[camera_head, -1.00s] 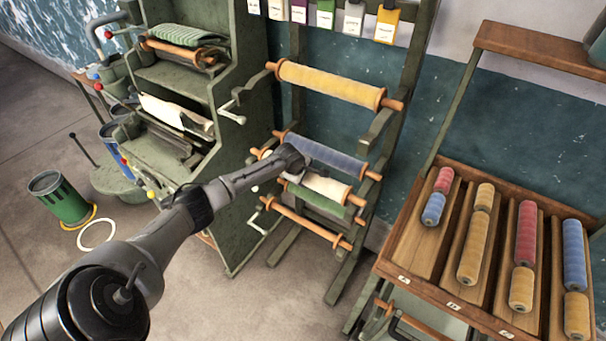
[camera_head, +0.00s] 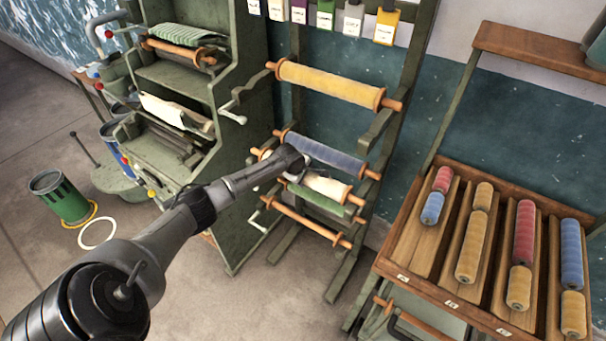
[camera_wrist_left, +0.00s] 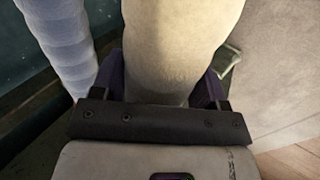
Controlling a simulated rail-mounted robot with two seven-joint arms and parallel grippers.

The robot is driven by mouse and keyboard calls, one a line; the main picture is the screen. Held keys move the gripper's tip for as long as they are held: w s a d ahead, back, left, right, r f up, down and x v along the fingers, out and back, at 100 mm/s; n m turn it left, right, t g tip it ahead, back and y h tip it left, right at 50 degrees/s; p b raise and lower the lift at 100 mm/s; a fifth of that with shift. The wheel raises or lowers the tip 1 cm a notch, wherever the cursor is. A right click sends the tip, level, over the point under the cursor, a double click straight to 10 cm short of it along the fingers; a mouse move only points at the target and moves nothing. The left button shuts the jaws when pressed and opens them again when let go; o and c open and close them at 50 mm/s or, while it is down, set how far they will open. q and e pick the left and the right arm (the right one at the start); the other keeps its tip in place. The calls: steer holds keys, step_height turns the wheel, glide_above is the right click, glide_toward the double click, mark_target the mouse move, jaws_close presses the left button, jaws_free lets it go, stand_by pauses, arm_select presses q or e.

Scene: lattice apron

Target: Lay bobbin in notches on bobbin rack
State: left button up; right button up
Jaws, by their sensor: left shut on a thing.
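The green bobbin rack (camera_head: 382,125) stands against the teal wall, with a yellow bobbin (camera_head: 330,82) at the top and a blue bobbin (camera_head: 335,157) below it. My left gripper (camera_head: 298,172) is shut on a cream bobbin (camera_head: 328,186), just in front of and below the blue one. In the left wrist view the cream bobbin (camera_wrist_left: 180,45) fills the space between the purple fingers; the blue bobbin (camera_wrist_left: 62,45) is beside it, apart. A green bobbin (camera_head: 318,200) shows partly behind the cream one. I cannot tell whether the cream bobbin touches the rack's notches. My right gripper is out of view.
A bare orange rod (camera_head: 310,224) crosses the rack low down. A green machine (camera_head: 240,130) with crank handles stands close on the left. A slanted wooden tray (camera_head: 425,255) of thread spools stands on the right. A green bin (camera_head: 68,200) is on the floor.

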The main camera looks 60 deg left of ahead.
arm_select(q)
steer(key=o, duration=1.2)
steer(key=shift+o, duration=0.5)
steer(key=shift+s+r, duration=0.1)
steer(key=shift+r, duration=0.1)
steer(key=p+v, duration=0.2)
steer(key=v, duration=1.1)
steer(key=shift+r+p, duration=0.2)
steer(key=shift+p, duration=0.15)
